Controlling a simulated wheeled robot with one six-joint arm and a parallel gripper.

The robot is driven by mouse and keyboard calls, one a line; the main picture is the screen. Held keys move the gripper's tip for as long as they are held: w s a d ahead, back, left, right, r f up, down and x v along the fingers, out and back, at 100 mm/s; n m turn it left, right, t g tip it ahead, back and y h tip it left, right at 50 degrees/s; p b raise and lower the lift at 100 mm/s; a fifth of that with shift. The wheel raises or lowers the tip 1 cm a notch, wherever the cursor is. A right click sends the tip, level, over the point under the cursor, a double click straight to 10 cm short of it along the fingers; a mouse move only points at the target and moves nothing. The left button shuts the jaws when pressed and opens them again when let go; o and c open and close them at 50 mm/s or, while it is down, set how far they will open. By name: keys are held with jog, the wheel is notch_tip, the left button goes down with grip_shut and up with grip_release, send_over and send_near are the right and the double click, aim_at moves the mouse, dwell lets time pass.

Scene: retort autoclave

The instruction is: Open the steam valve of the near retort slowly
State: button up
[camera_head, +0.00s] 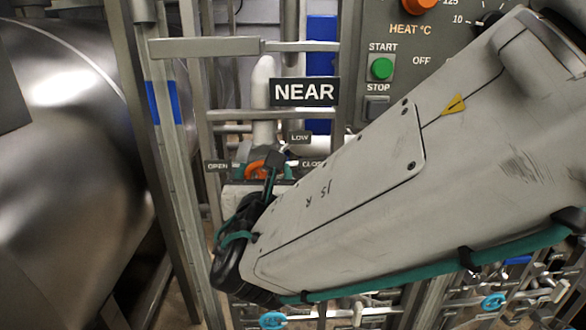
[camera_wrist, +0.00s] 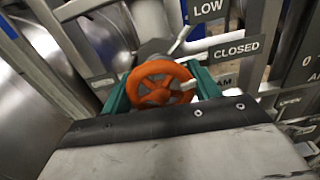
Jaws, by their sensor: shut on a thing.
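The steam valve's orange handwheel (camera_wrist: 158,84) sits between the green fingers of my gripper (camera_wrist: 160,92) in the wrist view, and the fingers are shut on it. In the head view only a small part of the orange wheel (camera_head: 257,170) shows behind my wrist. Signs reading LOW (camera_wrist: 208,8) and CLOSED (camera_wrist: 236,49) stand above and right of the wheel. The OPEN sign (camera_head: 217,166) is left of the wheel in the head view. The NEAR sign (camera_head: 304,92) hangs above it. My arm hides the area right of and below the valve.
A control panel (camera_head: 400,75) with a green START button (camera_head: 382,68) stands at the upper right, close to my arm. A large metal vessel (camera_head: 70,170) fills the left. Upright metal posts stand between it and the valve. Blue handwheels (camera_head: 493,301) sit low down.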

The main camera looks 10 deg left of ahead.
jog(key=n, duration=0.6)
jog(key=shift+n, duration=0.3)
dwell(0.4)
jog(key=o, duration=1)
jog(key=shift+c, duration=0.2)
jog(key=shift+s, duration=0.1)
jog(key=v, duration=0.7)
jog(key=shift+s, duration=0.35)
